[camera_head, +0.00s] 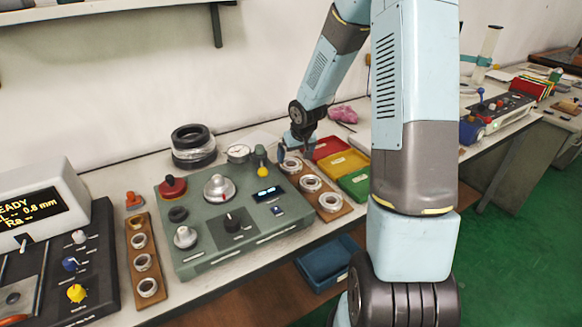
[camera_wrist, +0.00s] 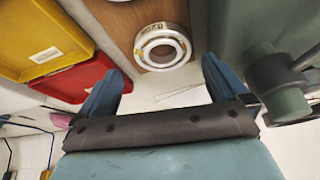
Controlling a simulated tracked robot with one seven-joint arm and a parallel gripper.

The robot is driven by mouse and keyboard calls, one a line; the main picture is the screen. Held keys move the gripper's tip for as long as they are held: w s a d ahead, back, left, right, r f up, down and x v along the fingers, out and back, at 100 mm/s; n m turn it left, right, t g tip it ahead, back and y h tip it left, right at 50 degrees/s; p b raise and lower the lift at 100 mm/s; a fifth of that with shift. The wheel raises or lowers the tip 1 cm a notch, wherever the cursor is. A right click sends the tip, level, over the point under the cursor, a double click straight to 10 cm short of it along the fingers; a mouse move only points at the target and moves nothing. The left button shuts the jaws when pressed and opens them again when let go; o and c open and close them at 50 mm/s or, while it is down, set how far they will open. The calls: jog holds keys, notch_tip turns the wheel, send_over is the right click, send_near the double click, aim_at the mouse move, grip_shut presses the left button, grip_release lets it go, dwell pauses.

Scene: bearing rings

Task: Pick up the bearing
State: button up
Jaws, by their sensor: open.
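Three bearing rings sit in a row on the right wooden board (camera_head: 325,215) in the head view: the far ring (camera_head: 291,166), the middle ring (camera_head: 310,183) and the near ring (camera_head: 331,202). My gripper (camera_head: 298,150) is low by the far ring and partly hidden by my own arm. In the wrist view a silver bearing with a marked white rim (camera_wrist: 162,46) lies flat on its board, just beyond and between the tips of my open gripper (camera_wrist: 164,68). Nothing is between the fingers, and they appear apart from the ring.
Red (camera_head: 327,148), yellow (camera_head: 342,163) and green (camera_head: 355,184) trays stand right of the board. A grey-green control box (camera_head: 230,240) with knobs is close on the left. Another board with rings (camera_head: 142,262) lies further left. A blue bin (camera_head: 326,262) is below.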

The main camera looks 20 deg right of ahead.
aim_at(292, 161)
jog(key=shift+a+x, duration=0.2)
jog(key=shift+x, duration=2.2)
jog(key=shift+s, duration=0.1)
jog(key=c, duration=1.2)
jog(key=shift+c, duration=0.2)
